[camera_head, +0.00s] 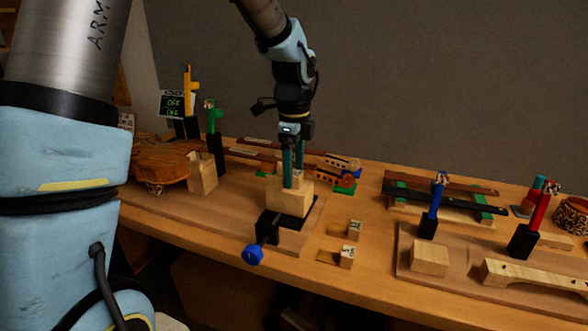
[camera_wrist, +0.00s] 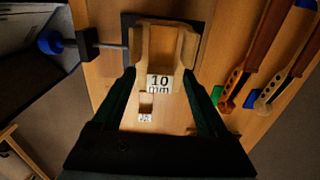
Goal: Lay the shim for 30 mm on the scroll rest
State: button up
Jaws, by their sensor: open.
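My gripper (camera_head: 293,182) points down at the scroll rest, a pale wooden block (camera_head: 289,204) above a black clamp. Its green fingers are open. In the wrist view, a block labelled 10 mm (camera_wrist: 159,83) sits between the fingers (camera_wrist: 160,78), at the near end of the notched rest (camera_wrist: 184,54). I cannot tell whether the fingers touch it. Two small labelled blocks lie on the bench right of the rest, a rear one (camera_head: 354,230) and a front one (camera_head: 346,257). Their labels are too small to read, so I cannot tell which is 30 mm.
The clamp's blue knob (camera_head: 253,255) sticks out in front. A violin body (camera_head: 158,160) lies on the left. Dark necks (camera_head: 440,205) lie on green supports at right, near upright blue (camera_head: 432,210) and red (camera_head: 537,212) tools. Bare bench lies around the small blocks.

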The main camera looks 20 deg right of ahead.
notch_tip(320, 180, up, 11)
jog(key=b, duration=0.1)
dwell(0.4)
jog(key=shift+f, duration=0.15)
jog(key=w+a+f+n, duration=0.1)
jog(key=a+f+n, duration=0.3)
jog(key=a+n, duration=0.4)
jog(key=w+a+f+n, duration=0.1)
jog(key=a+f+n, duration=0.35)
jog(key=a, duration=0.55)
jog(key=s+a+f+n, duration=0.2)
jog(key=s+a+n, duration=0.1)
jog(key=a+n, duration=0.3)
jog(key=s+a+f+n+t, duration=0.1)
jog(key=s+a+f+n, duration=0.1)
jog(key=a+n, duration=0.4)
jog(key=shift+s+f+n+t, duration=0.3)
jog(key=shift+s+f+n, duration=0.05)
jog(key=shift+s+n, duration=0.2)
